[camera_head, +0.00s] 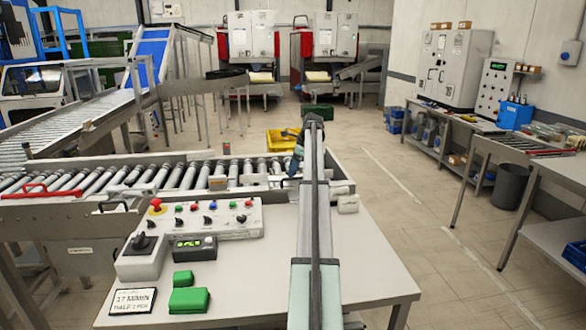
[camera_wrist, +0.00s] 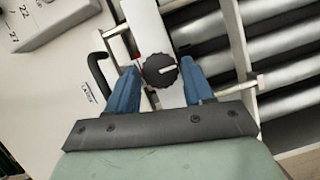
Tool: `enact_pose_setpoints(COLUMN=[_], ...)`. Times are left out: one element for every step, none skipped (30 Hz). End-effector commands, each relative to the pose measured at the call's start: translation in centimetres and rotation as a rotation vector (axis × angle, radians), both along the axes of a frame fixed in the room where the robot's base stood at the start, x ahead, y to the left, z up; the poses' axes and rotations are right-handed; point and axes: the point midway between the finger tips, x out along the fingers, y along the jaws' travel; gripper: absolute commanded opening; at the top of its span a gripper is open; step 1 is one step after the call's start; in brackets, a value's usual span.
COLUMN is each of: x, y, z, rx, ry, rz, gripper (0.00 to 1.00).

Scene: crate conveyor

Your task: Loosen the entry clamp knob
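The clamp knob (camera_wrist: 160,73) is a round black knob with a ridged rim and a pale line on its top. It sits on a light plate in the wrist view. My gripper (camera_wrist: 158,66) is open, with one blue finger left of the knob and one right of it. The fingertips are around the knob's level in the picture, with gaps visible on both sides; depth and contact cannot be told. In the head view my gripper (camera_head: 292,164) points down at the right end of the roller conveyor. I cannot make out the knob there.
A black bent handle (camera_wrist: 97,70) stands left of the left finger. Conveyor rollers (camera_wrist: 210,62) lie on the right. In the head view, a control box (camera_head: 210,217) with a red stop button stands on the table (camera_head: 362,262). A yellow crate (camera_head: 279,140) is behind my gripper.

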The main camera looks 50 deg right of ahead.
Motion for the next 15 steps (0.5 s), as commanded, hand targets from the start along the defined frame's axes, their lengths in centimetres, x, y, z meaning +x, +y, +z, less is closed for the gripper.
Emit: enact_pose_setpoints(x=[0.00, 0.00, 0.00, 0.00, 0.00, 0.00, 0.00, 0.00, 0.00, 0.00, 0.00, 0.00, 0.00, 0.00, 0.02], y=[0.00, 0.00, 0.00, 0.00, 0.00, 0.00, 0.00, 0.00, 0.00, 0.00, 0.00, 0.00, 0.00, -0.01, -0.01], z=[0.00, 0.00, 0.01, 0.01, 0.01, 0.01, 0.01, 0.01, 0.01, 0.01, 0.01, 0.01, 0.01, 0.01, 0.01], rx=[0.000, 0.000, 0.000, 0.000, 0.000, 0.000, 0.000, 0.000, 0.000, 0.000, 0.000, 0.000, 0.000, 0.000, 0.000], ry=[0.000, 0.000, 0.000, 0.000, 0.000, 0.000, 0.000, 0.000, 0.000, 0.000, 0.000, 0.000, 0.000, 0.000, 0.000], rz=[0.000, 0.000, 0.000, 0.000, 0.000, 0.000, 0.000, 0.000, 0.000, 0.000, 0.000, 0.000, 0.000, 0.001, 0.004], gripper=[0.46, 0.43, 0.40, 0.37, 0.34, 0.30, 0.27, 0.24, 0.21, 0.18, 0.15, 0.13, 0.13, 0.13, 0.13])
